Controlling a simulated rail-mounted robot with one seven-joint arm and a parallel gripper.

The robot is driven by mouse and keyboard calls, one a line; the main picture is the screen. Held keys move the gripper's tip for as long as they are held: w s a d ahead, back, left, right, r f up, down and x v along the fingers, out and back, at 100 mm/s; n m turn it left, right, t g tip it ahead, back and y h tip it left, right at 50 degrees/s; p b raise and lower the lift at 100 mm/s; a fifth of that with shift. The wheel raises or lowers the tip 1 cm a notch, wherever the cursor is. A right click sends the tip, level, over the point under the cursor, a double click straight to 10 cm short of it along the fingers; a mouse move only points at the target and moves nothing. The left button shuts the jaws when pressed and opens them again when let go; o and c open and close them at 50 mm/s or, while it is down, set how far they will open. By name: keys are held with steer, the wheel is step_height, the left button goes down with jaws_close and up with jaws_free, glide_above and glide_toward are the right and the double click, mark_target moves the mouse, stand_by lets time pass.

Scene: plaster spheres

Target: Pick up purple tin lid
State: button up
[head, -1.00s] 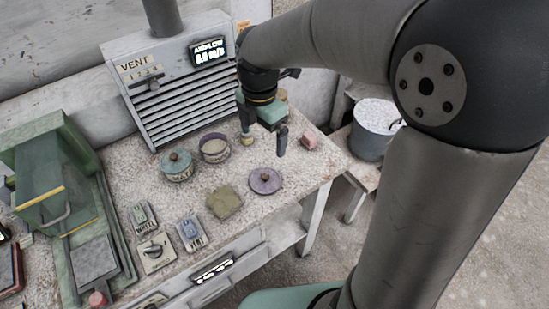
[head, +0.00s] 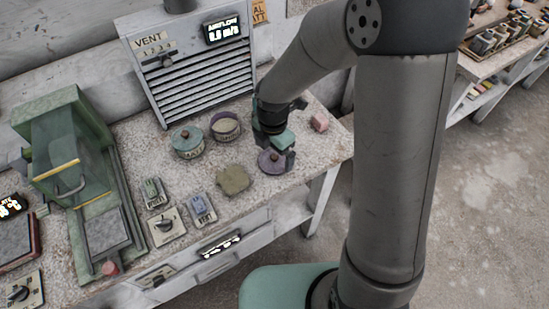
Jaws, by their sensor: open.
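The purple tin lid (head: 268,167) lies flat on the speckled bench top (head: 285,192), near the bench's right front edge. My gripper (head: 279,158) is open and points down at the lid. One finger shows by the lid's right side; the other finger is hard to make out. The gripper covers part of the lid's far and right side. I cannot tell whether the fingers touch it. An open tin with a purple rim (head: 225,128) stands behind and to the left of the lid.
A tin with a teal lid (head: 187,142) stands left of the open tin. An olive cloth-like pad (head: 233,180) lies left of the purple lid. A pink block (head: 320,122) is at the right edge. The louvred vent unit (head: 195,75) stands behind; switch boxes (head: 202,208) are in front.

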mark_target(274, 159)
steer(key=shift+f, duration=1.35)
steer(key=c, duration=0.8)
steer(key=shift+r, duration=0.1)
steer(key=shift+c, duration=0.2)
